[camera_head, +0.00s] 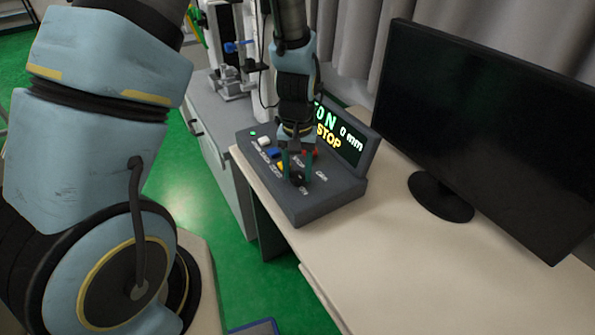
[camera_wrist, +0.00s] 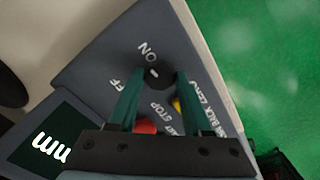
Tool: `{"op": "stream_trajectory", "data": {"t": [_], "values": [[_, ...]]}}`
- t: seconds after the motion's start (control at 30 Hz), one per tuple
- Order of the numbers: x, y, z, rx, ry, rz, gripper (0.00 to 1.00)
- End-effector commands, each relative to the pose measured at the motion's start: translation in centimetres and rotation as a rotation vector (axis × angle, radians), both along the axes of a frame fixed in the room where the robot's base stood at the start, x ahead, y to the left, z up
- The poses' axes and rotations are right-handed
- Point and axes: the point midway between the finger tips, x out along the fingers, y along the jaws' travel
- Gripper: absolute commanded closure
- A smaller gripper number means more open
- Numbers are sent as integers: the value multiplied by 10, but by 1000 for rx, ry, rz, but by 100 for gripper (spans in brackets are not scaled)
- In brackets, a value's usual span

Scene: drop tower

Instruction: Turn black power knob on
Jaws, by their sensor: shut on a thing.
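The black power knob (camera_head: 298,179) is at the near corner of a grey control box (camera_head: 335,192). In the wrist view the knob (camera_wrist: 154,76) sits between ON and OFF labels, and its white mark points roughly toward ON. My gripper (camera_head: 296,175) reaches down from above, its two green fingers one on each side of the knob. The wrist view shows the gripper (camera_wrist: 156,78) shut on it. The box's display (camera_head: 338,132) is lit, with green "ON", "0 mm" and yellow "STOP". My fingers hide part of the panel.
A red button (camera_head: 310,153), a yellow button (camera_head: 281,166), blue and white buttons stand close to my fingers. A green light (camera_head: 252,133) glows on the box. A black monitor (camera_head: 480,130) stands right on the beige desk (camera_head: 400,262); the desk's front is clear.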

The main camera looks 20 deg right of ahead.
Motion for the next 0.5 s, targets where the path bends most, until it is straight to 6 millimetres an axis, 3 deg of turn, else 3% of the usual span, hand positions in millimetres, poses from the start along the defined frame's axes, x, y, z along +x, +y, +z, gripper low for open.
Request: {"op": "stream_trajectory", "data": {"t": [0.5], "values": [[0, 0, 0, 1, 1, -111, 100]]}}
